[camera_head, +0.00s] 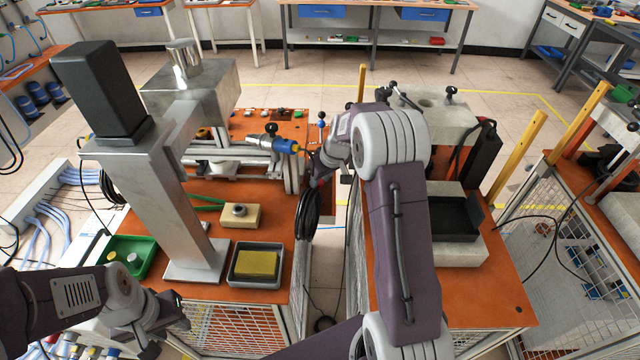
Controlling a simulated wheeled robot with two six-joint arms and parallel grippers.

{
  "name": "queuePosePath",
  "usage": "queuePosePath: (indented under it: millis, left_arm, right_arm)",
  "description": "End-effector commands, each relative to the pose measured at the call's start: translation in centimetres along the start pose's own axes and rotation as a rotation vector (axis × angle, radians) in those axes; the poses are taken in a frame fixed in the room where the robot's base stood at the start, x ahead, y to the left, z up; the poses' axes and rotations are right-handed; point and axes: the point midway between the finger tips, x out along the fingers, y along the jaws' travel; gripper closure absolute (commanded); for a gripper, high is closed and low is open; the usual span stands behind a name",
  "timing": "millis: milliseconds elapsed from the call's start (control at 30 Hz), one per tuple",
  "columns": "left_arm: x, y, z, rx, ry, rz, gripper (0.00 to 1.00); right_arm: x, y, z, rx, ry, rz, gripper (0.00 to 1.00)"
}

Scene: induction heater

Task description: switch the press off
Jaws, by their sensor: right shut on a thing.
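The press is a grey metal column (160,205) with a black box (97,90) on top, on the left orange-topped bench. A beige box with a round dark knob (239,213) sits at its foot, with a green cable running to it. My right gripper (312,158) is at the bench's far right corner, at the yellow end of a blue handle (283,145). It looks closed on that handle; its fingertips are small and partly hidden. My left gripper (150,342) is low at the left, in front of the bench and apart from the beige box; its fingers are unclear.
A grey tray with a yellow block (257,264) and a green tray (131,258) lie near the bench's front. A black cable coil (308,214) hangs at its right side. My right arm crosses the second bench (490,290). A narrow gap separates the benches.

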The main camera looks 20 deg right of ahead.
Motion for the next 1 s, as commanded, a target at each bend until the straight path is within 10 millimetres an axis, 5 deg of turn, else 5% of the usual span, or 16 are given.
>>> queuePosePath:
  millis: [333, 1000]
  left_arm:
    - [2.6, -0.1, 0.3, 0.000, 0.000, 0.000, 0.64]
    - [1.5, 0.0, 0.2, 0.000, 0.000, 0.000, 0.64]
  right_arm:
    - [0.2, 0.3, 0.0, -0.298, 0.001, -0.124, 1.00]
    - [0.0, 0.5, -0.2, -0.684, -0.001, -0.283, 1.00]
